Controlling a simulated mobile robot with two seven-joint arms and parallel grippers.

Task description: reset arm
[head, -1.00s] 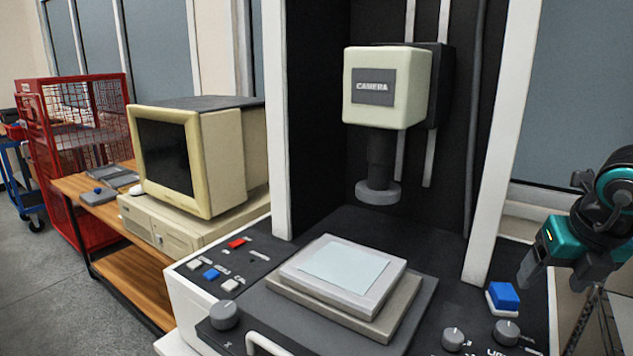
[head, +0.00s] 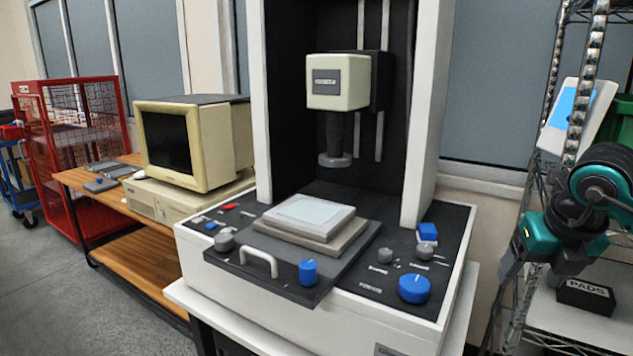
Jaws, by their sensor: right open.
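My right gripper (head: 512,266) is at the right side of the head view, to the right of the measuring machine and apart from it. Its fingers point down and to the left; it is open and I see nothing between them. The dark and teal arm (head: 600,190) comes in from the right edge, in front of a wire shelf. My left gripper and arm are not in view.
The measuring machine (head: 225,275) stands in the middle, with a camera head (head: 338,82), a stage (head: 300,222) and a blue knob (head: 414,288). A metal shelf (head: 508,320) with a black PADS box (head: 586,296) is at right. A computer monitor (head: 190,145) and red cage (head: 75,160) are left. Floor is clear at lower left.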

